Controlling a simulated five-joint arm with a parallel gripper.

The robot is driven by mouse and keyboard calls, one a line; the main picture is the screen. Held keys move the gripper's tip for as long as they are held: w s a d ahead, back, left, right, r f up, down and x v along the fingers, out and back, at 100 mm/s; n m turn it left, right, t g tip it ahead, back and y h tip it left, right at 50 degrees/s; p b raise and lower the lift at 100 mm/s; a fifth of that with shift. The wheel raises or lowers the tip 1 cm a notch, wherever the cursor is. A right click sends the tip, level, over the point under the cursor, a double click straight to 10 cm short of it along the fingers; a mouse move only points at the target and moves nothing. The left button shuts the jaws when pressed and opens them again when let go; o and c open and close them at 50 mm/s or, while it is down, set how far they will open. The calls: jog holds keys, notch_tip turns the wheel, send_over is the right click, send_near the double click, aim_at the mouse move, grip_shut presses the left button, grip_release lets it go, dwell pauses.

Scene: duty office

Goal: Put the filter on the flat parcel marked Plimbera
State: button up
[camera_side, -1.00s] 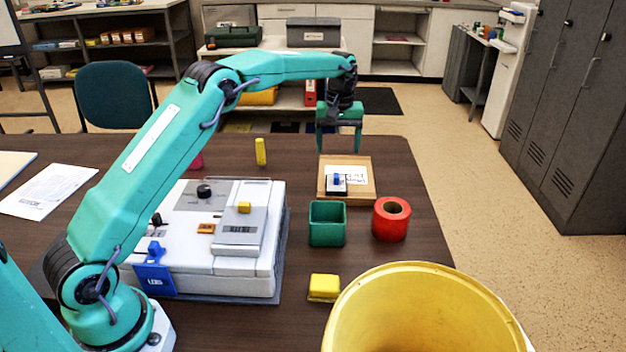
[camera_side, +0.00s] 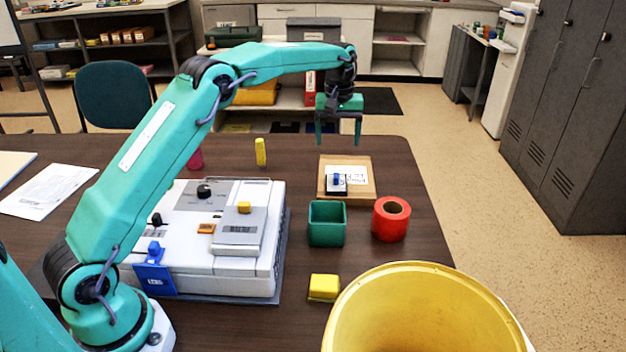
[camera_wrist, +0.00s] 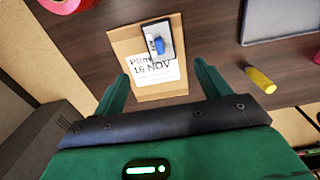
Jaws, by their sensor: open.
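The flat cardboard parcel (camera_side: 366,191) lies on the table and carries a white label; in the wrist view the parcel (camera_wrist: 123,45) shows "Plim" and "16 NOV", the rest covered. A small pale plate with a dark edge and a blue knob, apparently the filter (camera_side: 337,187), rests on it. In the wrist view the filter (camera_wrist: 157,34) lies flat, overlapping the label and the parcel's edge in the picture. My gripper (camera_side: 338,143) is open and empty, raised above the parcel's far side; its fingers (camera_wrist: 162,78) are apart, touching nothing.
A green open box (camera_side: 327,224) and a red ring (camera_side: 391,219) stand in front of the parcel. A white machine (camera_side: 205,238) is to the left, a yellow block (camera_side: 324,288) and yellow bin (camera_side: 425,310) nearer. A yellow peg (camera_side: 261,152) stands farther back.

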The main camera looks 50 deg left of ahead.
jog(key=s+d+r+m+t, duration=0.1)
jog(key=s+d+r+m, duration=0.1)
jog(key=s+r, duration=0.6)
jog(key=s+d+r+m+t, duration=0.2)
jog(key=s+r, duration=0.4)
jog(key=s, duration=0.3)
jog(key=s+d+f+m+t, duration=0.1)
jog(key=s+f+m, duration=0.1)
jog(key=s, duration=0.9)
jog(key=s+d+f+m+t, duration=0.1)
jog(key=s+f+m, duration=0.1)
jog(key=s, duration=0.8)
jog(key=shift+s+f+m+t, duration=0.3)
jog(key=shift+s+f+m, duration=0.1)
jog(key=shift+f, duration=0.45)
